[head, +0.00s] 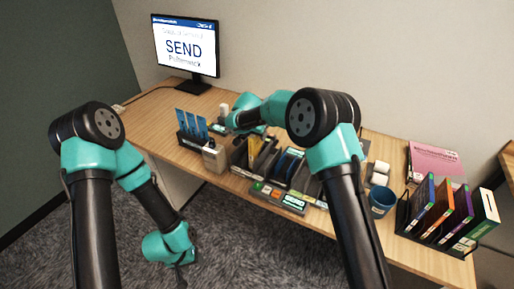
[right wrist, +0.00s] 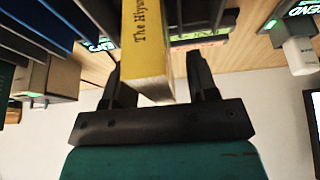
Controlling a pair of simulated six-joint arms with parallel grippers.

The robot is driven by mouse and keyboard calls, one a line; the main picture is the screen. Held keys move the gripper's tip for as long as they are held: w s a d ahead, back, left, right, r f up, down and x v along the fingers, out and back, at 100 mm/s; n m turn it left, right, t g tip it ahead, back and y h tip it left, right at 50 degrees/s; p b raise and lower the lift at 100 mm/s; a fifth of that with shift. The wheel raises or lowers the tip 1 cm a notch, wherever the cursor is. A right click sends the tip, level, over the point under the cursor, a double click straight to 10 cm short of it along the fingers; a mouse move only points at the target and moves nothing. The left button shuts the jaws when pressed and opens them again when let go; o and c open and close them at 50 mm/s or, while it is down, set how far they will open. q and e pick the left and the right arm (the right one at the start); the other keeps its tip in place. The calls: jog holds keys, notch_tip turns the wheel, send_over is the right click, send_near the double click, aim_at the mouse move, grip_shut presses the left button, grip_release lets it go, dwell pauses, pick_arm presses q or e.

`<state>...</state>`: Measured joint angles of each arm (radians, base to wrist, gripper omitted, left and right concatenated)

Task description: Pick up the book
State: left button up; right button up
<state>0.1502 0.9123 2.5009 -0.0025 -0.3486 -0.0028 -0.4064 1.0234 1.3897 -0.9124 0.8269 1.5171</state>
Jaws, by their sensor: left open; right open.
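A yellow book (right wrist: 143,45) with dark lettering on its spine shows in the right wrist view. It stands between the two spread fingers of my right gripper (right wrist: 160,80), with gaps on both sides. In the head view a yellow book (head: 256,147) stands among the desk organisers, and my right gripper (head: 243,131) is just beside and above it, partly hidden by its own arm. My left gripper (head: 181,278) hangs low over the carpet, in front of the desk, away from the books; no object shows in it.
On the desk (head: 155,124) are a holder with blue cards (head: 193,127), a button panel (head: 277,197), a blue cup (head: 381,201) and a rack of coloured books (head: 440,210). A monitor (head: 186,47) reading SEND stands at the back left. The desk's left end is clear.

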grip_shut()
dwell(0.6)
